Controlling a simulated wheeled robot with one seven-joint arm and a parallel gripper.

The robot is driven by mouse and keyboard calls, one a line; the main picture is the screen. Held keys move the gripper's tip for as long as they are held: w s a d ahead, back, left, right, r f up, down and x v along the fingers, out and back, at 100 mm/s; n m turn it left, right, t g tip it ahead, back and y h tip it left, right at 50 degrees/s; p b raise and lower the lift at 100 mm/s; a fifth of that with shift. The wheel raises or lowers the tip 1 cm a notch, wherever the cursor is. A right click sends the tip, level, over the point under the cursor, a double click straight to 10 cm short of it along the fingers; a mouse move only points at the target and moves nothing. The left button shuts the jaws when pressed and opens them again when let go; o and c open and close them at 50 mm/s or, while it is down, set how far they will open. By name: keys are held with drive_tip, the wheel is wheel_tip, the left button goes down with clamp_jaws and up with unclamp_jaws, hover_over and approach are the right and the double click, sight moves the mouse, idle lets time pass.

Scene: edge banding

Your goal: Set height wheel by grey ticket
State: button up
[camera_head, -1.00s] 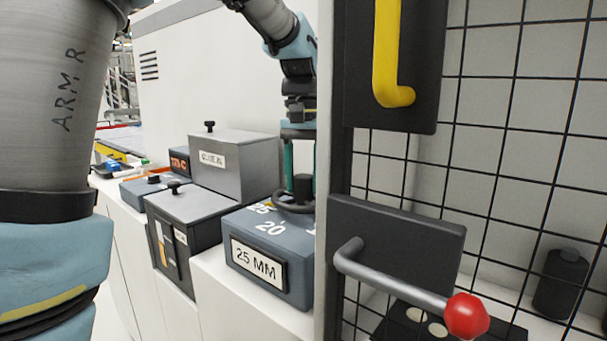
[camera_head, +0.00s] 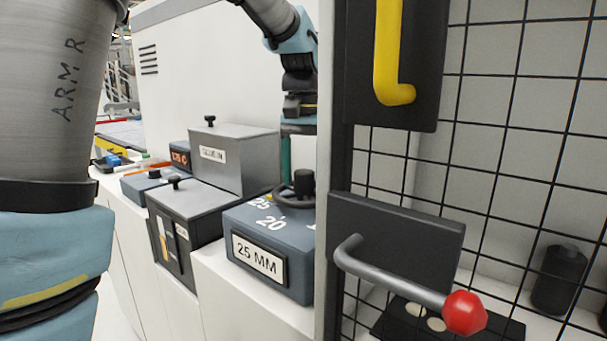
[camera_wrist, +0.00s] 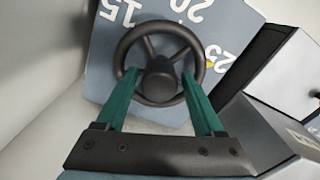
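The height wheel (camera_head: 284,199) is a dark ring with spokes and a black hub on top of a blue-grey box. A plate reading 25 MM (camera_head: 258,255) is on the box's front. In the wrist view the wheel (camera_wrist: 127,42) lies by the white numbers 15, 20 and 25, with a small yellow mark near 25. My gripper (camera_wrist: 158,77) is open, its green fingers apart on either side of the hub, over the wheel. Whether they touch it I cannot tell. In the head view the fingers are partly hidden behind the door post. I cannot make out a grey ticket.
A glue box (camera_head: 235,160) and a dark box with an orange strip (camera_head: 180,235) stand left of the wheel box. A mesh guard with a red-knobbed handle (camera_head: 465,313) and a yellow handle (camera_head: 392,60) fills the right.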

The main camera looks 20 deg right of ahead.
sight(303, 172)
drive_tip(key=shift+o, duration=0.8)
wheel_tip(303, 172, up, 11)
drive_tip(key=b, duration=0.1)
drive_tip(key=shift+f, duration=0.15)
